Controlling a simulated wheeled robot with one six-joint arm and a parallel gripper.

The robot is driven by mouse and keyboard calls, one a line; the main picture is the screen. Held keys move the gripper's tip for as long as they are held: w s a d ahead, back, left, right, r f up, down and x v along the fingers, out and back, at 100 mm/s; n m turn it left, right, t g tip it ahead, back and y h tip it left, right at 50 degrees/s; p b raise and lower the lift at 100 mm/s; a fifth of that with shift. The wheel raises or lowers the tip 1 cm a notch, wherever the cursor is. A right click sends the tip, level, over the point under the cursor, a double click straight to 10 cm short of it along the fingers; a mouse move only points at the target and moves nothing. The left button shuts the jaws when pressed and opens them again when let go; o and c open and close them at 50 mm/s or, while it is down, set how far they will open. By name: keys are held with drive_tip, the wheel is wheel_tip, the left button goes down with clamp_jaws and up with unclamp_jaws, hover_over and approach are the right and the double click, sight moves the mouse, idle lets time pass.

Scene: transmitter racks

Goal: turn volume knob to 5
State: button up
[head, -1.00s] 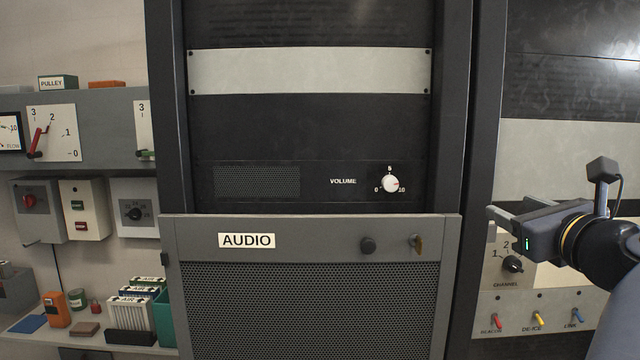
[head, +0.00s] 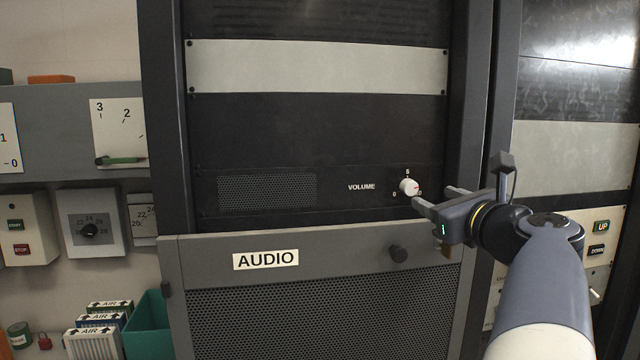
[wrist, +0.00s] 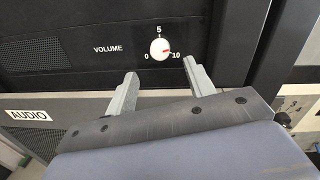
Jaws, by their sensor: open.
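The white volume knob (head: 409,187) sits on the black panel beside the word VOLUME, with 0 at its lower left, 5 above and 10 at its lower right. In the wrist view the knob (wrist: 159,50) shows a red pointer mark aimed right, close to the 10. My gripper (head: 432,198) is just right of and below the knob in the head view. In the wrist view my gripper (wrist: 160,78) is open, its two fingers apart and below the knob, with nothing between them. The fingers do not appear to touch the knob.
A dark rack post (head: 475,130) rises on the right. The panel face around the volume knob is clear.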

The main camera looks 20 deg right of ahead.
sight(412, 188)
drive_tip(key=w, duration=0.2)
drive_tip(key=w+d+p, duration=0.1)
drive_tip(key=w, duration=0.2)
drive_tip(key=w+p, duration=0.1)
drive_tip(key=w, duration=0.1)
drive_tip(key=shift+w+d, duration=0.15)
drive_tip(key=shift+w, duration=0.1)
drive_tip(key=c, duration=1)
drive_tip(key=shift+o, duration=0.2)
